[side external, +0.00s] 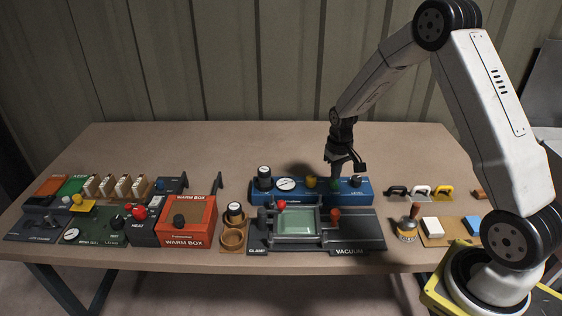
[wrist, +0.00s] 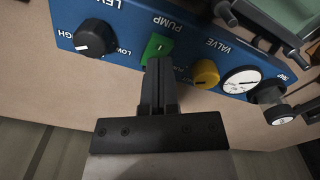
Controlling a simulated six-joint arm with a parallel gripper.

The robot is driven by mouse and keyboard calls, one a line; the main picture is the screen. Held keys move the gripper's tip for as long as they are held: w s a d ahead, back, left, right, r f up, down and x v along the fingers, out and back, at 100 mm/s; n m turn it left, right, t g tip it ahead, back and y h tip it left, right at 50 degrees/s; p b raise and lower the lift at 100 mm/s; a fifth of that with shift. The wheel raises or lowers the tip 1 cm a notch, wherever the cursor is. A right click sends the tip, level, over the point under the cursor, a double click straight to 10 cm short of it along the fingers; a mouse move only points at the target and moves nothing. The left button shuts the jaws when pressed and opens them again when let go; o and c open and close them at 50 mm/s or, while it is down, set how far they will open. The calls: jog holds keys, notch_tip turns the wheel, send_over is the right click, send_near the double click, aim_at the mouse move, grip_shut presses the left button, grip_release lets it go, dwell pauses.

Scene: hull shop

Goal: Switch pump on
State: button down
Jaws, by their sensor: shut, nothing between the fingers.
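The blue panel (side external: 350,193) stands at the back middle of the table and also fills the top of the wrist view (wrist: 130,46). Its green pump switch (wrist: 157,47) carries a white "I" mark and sits under the word PUMP. My gripper (wrist: 160,62) is shut and empty, its fingertips right at the near edge of the switch. I cannot tell whether they touch it. The fingers hide part of the switch and its lower label. In the side view my gripper (side external: 334,177) points down at the panel.
On the panel, a black level knob (wrist: 95,38) sits on one side of the switch and a yellow valve knob (wrist: 206,73) on the other. A clamp fixture (side external: 345,236) stands in front of the panel.

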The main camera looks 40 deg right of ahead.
aim_at(334, 186)
jog(key=shift+f, duration=1.25)
dwell(1.2)
jog(key=shift+r, duration=3.5)
jog(key=shift+s+a+r, duration=0.1)
jog(key=shift+a+r, duration=0.05)
jog(key=shift+a, duration=0.15)
jog(key=s+a+r+n+t, duration=0.2)
jog(key=s+a+r+n, duration=0.1)
jog(key=s+a, duration=1.1)
jog(key=shift+a+r+t, duration=0.3)
jog(key=shift+a+r, duration=0.05)
jog(key=shift+r, duration=0.15)
